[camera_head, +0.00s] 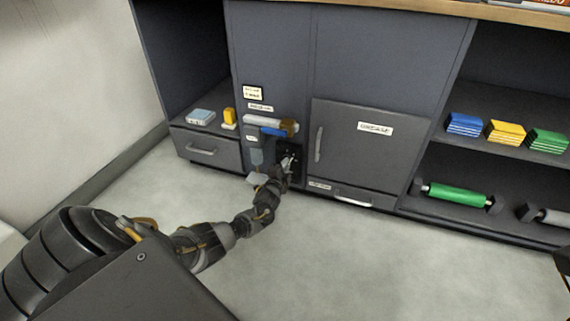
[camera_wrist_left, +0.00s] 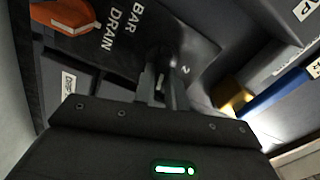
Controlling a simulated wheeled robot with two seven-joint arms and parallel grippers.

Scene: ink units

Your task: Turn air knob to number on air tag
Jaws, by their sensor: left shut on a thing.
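My left gripper (camera_head: 286,163) reaches into a dark recess low in the cabinet front. In the left wrist view its fingers (camera_wrist_left: 160,88) are shut on a dark knob (camera_wrist_left: 158,52). The knob stands on a dark panel marked "BAR" and "DRAIN", and a small "2" shows just right of it. The other dial numbers are hidden or too small to read. White tags (camera_head: 253,92) sit on the cabinet above the recess; their writing is too small to read, so I cannot tell which is the air tag. My right gripper is not in view.
A grey and blue cylinder pair (camera_head: 270,127) projects just above the recess. An orange part (camera_wrist_left: 64,16) lies at the wrist view's upper left. A closed door (camera_head: 365,145) is right of the recess, and a drawer (camera_head: 207,149) is left. The floor in front is clear.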

